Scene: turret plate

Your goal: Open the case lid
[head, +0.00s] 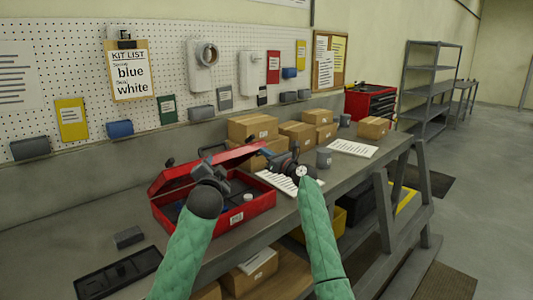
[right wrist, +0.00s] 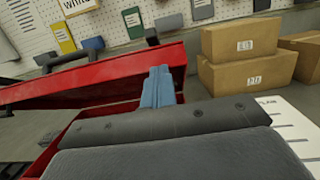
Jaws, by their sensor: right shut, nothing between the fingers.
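The red case (head: 240,216) sits on the grey workbench. Its red lid (head: 168,178) is partly raised and tilted over the rear, so part of the dark inside shows. The lid (right wrist: 95,82) also spans the right wrist view. My right gripper (head: 271,158) is at the lid's right end, shut and empty. Its bluish fingertips (right wrist: 158,86) overlap the lid's edge in the right wrist view; I cannot tell whether they touch. My left gripper (head: 207,160) is over the case, in front of the lid. Its fingers are too small and partly hidden to tell their opening.
Cardboard boxes (head: 252,127) stand behind and right of the case. A printed sheet (head: 284,183) lies beside the case, and a grey cup (head: 323,157) stands farther right. A black tray (head: 117,274) and a small grey block (head: 128,237) are at the left front.

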